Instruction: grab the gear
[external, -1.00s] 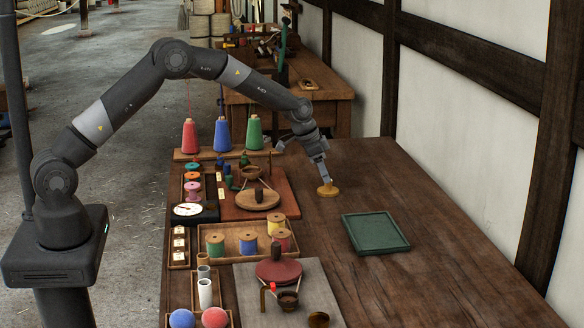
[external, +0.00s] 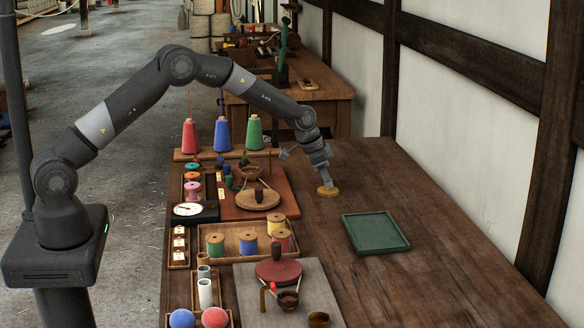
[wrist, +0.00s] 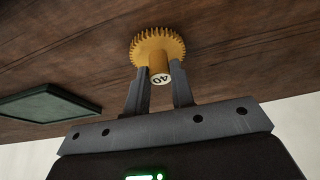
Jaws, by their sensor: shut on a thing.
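The gear (external: 328,192) is a yellow toothed disc on the bare wood of the table, right of the brown board. In the wrist view the gear (wrist: 157,45) shows its teeth and a round hub with a pale end marked "40". My gripper (external: 325,181) reaches down to it from above. In the wrist view the two fingers of my gripper (wrist: 159,82) are shut on the hub, one on each side. I cannot tell whether the gear touches the table.
A green tray (external: 376,233) lies on the table (external: 420,285) to the front right. Red, blue and green cones (external: 222,134) stand at the left. A wooden tray (external: 232,228) holds several spools. The wood around the gear is clear.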

